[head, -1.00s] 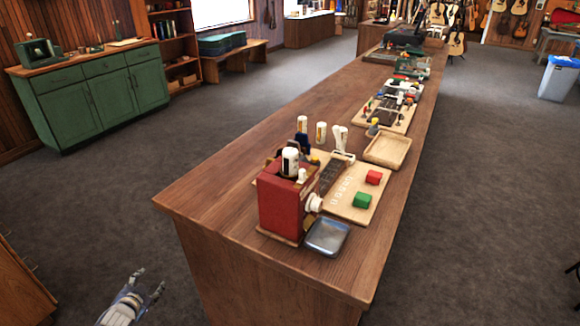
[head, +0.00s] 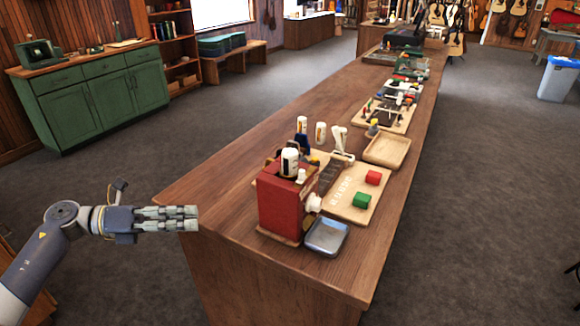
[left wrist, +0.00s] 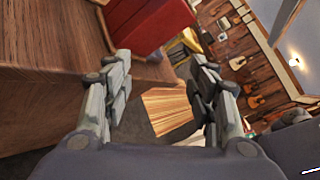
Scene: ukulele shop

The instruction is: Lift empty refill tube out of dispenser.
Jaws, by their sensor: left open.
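The dispenser is a red box (head: 283,208) on the near end of the long wooden counter, and it also shows at the top of the left wrist view (left wrist: 150,22). A white tube with a dark band (head: 290,162) stands upright in its top; whether it is empty cannot be told. My left gripper (head: 197,218) is open and empty, left of the dispenser by the counter's near left edge, apart from the box. It shows in the left wrist view with fingers spread (left wrist: 160,85). My right gripper is not in view.
A grey metal tray (head: 327,237) sits before the dispenser. The counter's left strip (head: 215,187) is clear.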

